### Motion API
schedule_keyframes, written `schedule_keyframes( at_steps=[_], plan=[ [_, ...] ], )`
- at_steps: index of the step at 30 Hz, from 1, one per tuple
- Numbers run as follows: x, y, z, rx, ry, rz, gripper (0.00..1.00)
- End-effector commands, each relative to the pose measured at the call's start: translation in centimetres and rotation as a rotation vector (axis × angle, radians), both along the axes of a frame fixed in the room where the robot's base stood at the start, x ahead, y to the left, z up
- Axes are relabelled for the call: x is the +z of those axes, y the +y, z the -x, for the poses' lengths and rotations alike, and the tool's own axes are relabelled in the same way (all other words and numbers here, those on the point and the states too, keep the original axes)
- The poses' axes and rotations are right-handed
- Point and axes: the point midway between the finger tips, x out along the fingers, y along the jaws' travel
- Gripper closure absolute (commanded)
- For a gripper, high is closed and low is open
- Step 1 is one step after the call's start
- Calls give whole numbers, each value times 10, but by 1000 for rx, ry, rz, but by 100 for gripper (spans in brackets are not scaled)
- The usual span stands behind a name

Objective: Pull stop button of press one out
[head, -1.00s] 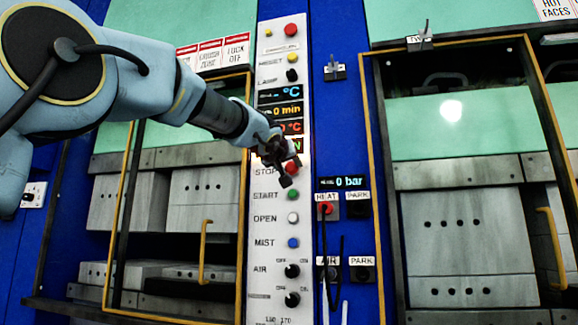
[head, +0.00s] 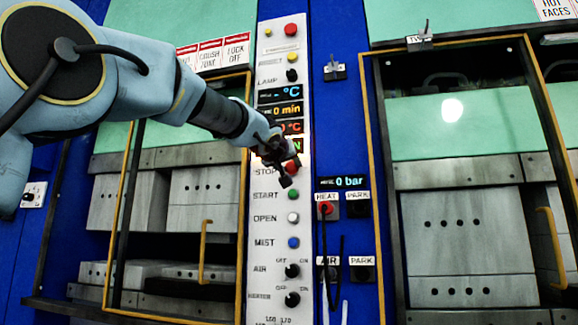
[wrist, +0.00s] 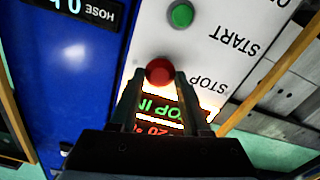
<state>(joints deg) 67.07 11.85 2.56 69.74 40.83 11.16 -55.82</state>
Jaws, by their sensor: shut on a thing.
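The red stop button (head: 291,168) is on the white control panel (head: 264,222) beside the word STOP. In the head view my gripper (head: 287,176) covers part of it. In the wrist view the red button (wrist: 159,70) sits between the two fingertips of my gripper (wrist: 160,78), which are shut on it. The display (wrist: 163,112) beyond it reads "STOP IN" in green, upside down in this view. How far the button stands out from the panel cannot be told.
The green START button (head: 293,195) is just below, with a white OPEN button (head: 293,218) and a blue MIST button (head: 293,243) under it. A HEAT plug (head: 327,209) with a hanging cable is to the right. Yellow-framed press doors flank the panel.

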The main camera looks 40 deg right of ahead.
Motion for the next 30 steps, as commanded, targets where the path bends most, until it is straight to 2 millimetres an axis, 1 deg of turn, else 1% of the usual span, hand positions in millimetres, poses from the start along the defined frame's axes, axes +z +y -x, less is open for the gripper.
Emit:
schedule_keyframes(
  at_steps=[10,18,26,27,30],
  plan=[
    [0,0,0,0,0,0,100],
    [-3,14,8,1,0,2,100],
    [-1,15,9,1,1,-2,100],
    [-1,15,9,1,1,-2,50],
    [-1,15,9,0,1,-2,38]
  ],
)
